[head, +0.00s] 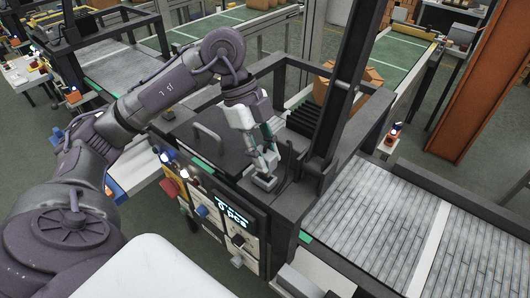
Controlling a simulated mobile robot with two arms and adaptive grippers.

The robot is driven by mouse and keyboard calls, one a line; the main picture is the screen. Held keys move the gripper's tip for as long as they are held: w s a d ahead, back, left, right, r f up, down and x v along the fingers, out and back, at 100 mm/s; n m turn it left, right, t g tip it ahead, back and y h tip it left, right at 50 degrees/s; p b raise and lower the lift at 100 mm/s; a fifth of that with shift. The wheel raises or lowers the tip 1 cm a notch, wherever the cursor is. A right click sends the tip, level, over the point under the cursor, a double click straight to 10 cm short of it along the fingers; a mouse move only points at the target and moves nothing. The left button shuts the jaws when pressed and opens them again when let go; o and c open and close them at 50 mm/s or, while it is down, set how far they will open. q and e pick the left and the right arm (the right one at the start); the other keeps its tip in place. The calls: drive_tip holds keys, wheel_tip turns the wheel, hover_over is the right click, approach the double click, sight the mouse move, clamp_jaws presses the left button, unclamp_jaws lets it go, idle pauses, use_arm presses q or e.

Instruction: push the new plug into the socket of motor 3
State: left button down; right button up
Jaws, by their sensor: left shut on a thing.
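My left gripper (264,162) points down over the dark top of the machine beside the conveyor, its fingers close together. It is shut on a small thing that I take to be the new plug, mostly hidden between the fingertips. A small grey block (264,183) is right under the fingertips on the dark housing. I take it for the socket of motor 3, but no label is readable. I cannot tell whether the plug touches it or is in it. My right gripper is out of view.
A control panel (232,217) with a lit display and knobs faces me below. A dark upright post (345,85) rises close on the right. A grey roller conveyor (375,225) runs to the right, and a cardboard box (350,85) stands behind.

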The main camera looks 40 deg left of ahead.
use_arm(q)
drive_tip(key=shift+f, duration=0.2)
idle(0.5)
drive_tip(key=shift+f+b, duration=0.95)
drive_tip(key=shift+f, duration=0.45)
drive_tip(key=c, duration=0.8)
unclamp_jaws()
drive_tip(key=shift+r, duration=0.1)
drive_tip(key=o, duration=0.4)
